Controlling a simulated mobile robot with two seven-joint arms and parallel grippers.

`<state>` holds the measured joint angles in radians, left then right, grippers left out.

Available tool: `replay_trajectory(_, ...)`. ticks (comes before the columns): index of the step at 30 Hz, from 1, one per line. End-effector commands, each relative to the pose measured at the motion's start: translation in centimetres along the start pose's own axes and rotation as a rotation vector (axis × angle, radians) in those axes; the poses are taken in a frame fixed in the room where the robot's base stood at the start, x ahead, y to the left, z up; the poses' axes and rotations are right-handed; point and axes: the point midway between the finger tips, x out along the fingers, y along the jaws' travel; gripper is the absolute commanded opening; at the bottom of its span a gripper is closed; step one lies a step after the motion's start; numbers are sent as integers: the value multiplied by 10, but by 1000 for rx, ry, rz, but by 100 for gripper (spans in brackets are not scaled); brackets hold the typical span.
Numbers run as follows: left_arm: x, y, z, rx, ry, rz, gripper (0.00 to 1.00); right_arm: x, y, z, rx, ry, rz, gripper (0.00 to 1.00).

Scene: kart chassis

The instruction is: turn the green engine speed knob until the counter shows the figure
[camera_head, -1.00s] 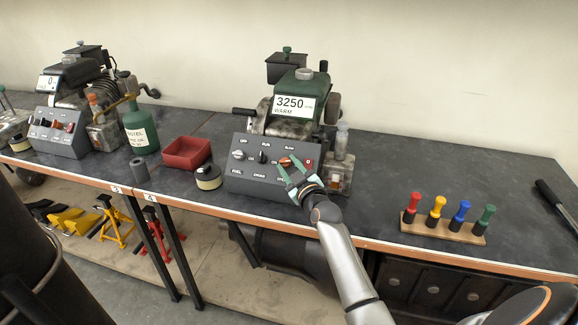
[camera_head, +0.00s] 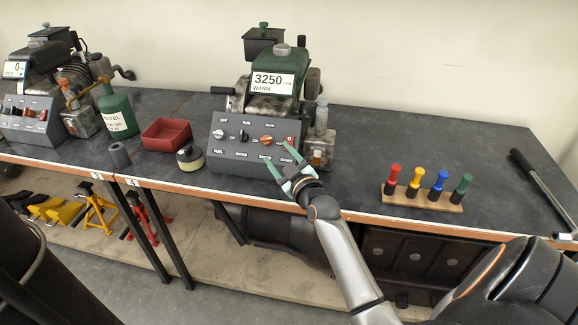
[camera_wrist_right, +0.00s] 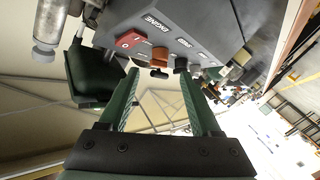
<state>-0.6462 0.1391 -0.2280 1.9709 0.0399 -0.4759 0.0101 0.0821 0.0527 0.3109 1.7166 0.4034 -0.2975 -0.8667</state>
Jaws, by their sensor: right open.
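The green engine (camera_head: 277,80) stands on the bench, and its white counter (camera_head: 272,83) reads 3250 with WARM below. The grey control box (camera_head: 235,165) in front carries the orange speed knob (camera_head: 266,140) between a black knob (camera_head: 243,135) and a red engine switch (camera_head: 289,140). My right gripper (camera_head: 281,158) is open and empty, just in front of the box's right part, its tips apart from the speed knob. My left gripper is out of view.
A second engine with its own control box (camera_head: 38,125) stands at the left. A green bottle (camera_head: 117,115), a red tray (camera_head: 166,135) and a round tin (camera_head: 190,158) lie between them. A wooden rack (camera_head: 420,199) of coloured-handled tools stands at the right. The bench before it is clear.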

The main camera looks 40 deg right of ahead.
Motion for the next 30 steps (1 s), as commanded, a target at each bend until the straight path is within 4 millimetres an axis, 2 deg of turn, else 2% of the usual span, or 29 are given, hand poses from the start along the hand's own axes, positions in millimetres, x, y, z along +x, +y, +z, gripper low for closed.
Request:
replay_trajectory(1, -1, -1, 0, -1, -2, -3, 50, -11, -1, 0, -1, -2, -2, 65)
replay_trajectory(6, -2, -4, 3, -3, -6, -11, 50, -39, -1, 0, -1, -1, -2, 65)
replay_trajectory(12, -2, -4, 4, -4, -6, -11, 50, -57, -1, 0, 0, 0, -2, 65)
replay_trajectory(30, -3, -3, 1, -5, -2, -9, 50, -61, -1, 0, 1, 0, -2, 65)
